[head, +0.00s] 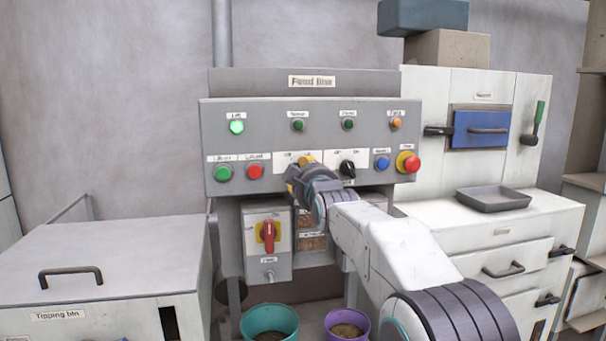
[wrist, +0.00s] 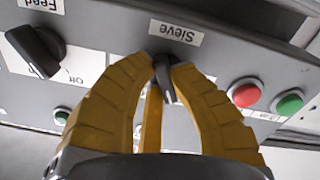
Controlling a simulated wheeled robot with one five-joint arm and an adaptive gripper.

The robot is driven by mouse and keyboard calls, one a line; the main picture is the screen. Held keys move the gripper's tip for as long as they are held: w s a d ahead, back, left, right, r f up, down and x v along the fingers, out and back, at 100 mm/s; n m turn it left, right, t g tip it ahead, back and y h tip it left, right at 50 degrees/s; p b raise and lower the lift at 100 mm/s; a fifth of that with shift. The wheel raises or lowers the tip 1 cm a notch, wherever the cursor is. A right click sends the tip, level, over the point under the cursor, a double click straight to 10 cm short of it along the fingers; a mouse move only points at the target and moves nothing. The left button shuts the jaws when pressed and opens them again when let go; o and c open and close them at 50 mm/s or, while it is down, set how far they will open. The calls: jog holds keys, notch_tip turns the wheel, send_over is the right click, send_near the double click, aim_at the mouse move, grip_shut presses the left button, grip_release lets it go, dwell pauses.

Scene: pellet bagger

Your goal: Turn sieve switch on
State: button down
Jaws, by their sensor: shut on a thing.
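The sieve switch (wrist: 166,80) is a dark rotary knob on the grey panel, beside the "Sieve" label (wrist: 176,32), which appears upside down in the wrist view. My gripper (wrist: 158,66) has its yellow fingers closed around this knob. In the head view my gripper (head: 304,162) is against the panel front and hides the knob. The sieve lamp (head: 298,125) above it is dark green and looks unlit. The knob's exact setting is hard to read because the fingers cover part of its plate.
Close by are the black feed knob (head: 347,168), a red button (head: 255,172), a green button (head: 223,173), a blue button (head: 382,163) and a red stop button (head: 407,162). A red-handled switch (head: 268,236) sits below. The leftmost lamp (head: 236,127) glows green.

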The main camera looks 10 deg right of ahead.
jog(key=shift+f, duration=0.2)
jog(key=shift+f+m+b, duration=0.2)
jog(key=shift+m+b, duration=0.85)
jog(key=shift+m, duration=0.05)
jog(key=m+b, duration=0.1)
jog(key=m, duration=0.1)
jog(key=shift+w+m, duration=0.1)
jog(key=shift+m, duration=0.2)
jog(key=m, duration=0.3)
jog(key=shift+b, duration=0.3)
jog(key=shift+a+f+m, duration=0.15)
jog(key=shift+m, duration=1.95)
jog(key=c, duration=1.1)
grip_release()
jog(key=shift+w+a, duration=0.1)
